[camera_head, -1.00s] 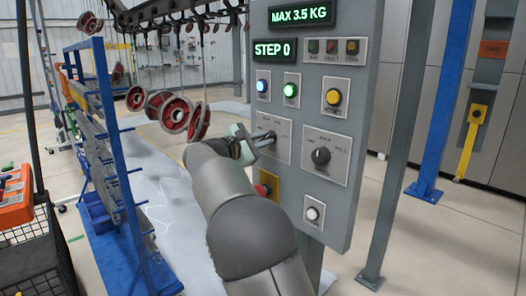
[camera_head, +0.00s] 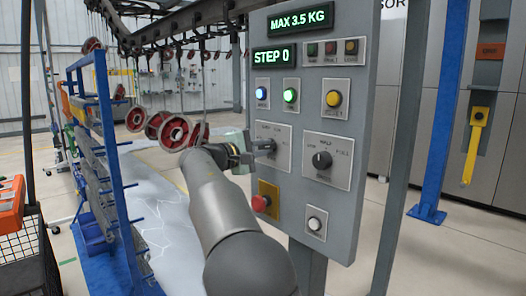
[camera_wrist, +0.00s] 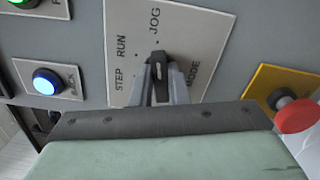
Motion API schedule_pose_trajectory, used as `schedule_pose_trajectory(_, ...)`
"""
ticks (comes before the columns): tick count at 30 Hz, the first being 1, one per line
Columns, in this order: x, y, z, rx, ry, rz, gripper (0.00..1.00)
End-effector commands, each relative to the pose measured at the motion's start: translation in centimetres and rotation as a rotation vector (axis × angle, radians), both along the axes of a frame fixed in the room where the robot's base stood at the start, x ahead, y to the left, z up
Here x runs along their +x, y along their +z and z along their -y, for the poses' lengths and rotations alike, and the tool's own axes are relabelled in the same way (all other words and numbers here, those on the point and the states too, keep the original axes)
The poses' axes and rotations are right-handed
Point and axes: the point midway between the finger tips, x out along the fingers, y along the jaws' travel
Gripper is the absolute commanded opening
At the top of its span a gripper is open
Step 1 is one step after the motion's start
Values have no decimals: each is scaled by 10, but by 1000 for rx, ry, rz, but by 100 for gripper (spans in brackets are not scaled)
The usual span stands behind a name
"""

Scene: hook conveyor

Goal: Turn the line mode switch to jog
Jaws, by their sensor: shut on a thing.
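The line mode switch (camera_wrist: 158,66) is a dark knob on a pale plate (camera_wrist: 128,22) with the labels STEP, RUN, JOG and MODE. My gripper (camera_wrist: 158,80) is shut on the knob, one finger on each side. In the wrist view the knob's upper end points roughly toward JOG; its exact setting is hard to tell. In the head view my gripper (camera_head: 262,150) is at the switch plate (camera_head: 283,136) on the grey panel (camera_head: 350,90), and it hides part of the knob.
A red mushroom button (camera_head: 261,203) on a yellow plate sits just below my gripper. A black selector (camera_head: 322,160) is to the right. Lit blue (camera_head: 261,94) and green (camera_head: 290,95) buttons are above. A blue rack (camera_head: 108,140) stands at left.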

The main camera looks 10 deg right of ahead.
Motion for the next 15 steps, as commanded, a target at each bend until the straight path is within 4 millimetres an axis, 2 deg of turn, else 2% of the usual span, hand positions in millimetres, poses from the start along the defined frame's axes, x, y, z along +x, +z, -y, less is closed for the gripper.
schedule_pose_trajectory(10,0,-1,-1,4,0,3,0)
schedule_pose_trajectory(11,0,-1,-1,4,0,2,17)
schedule_pose_trajectory(13,0,-1,-1,4,0,2,36)
schedule_pose_trajectory(15,0,-1,-1,4,0,2,36)
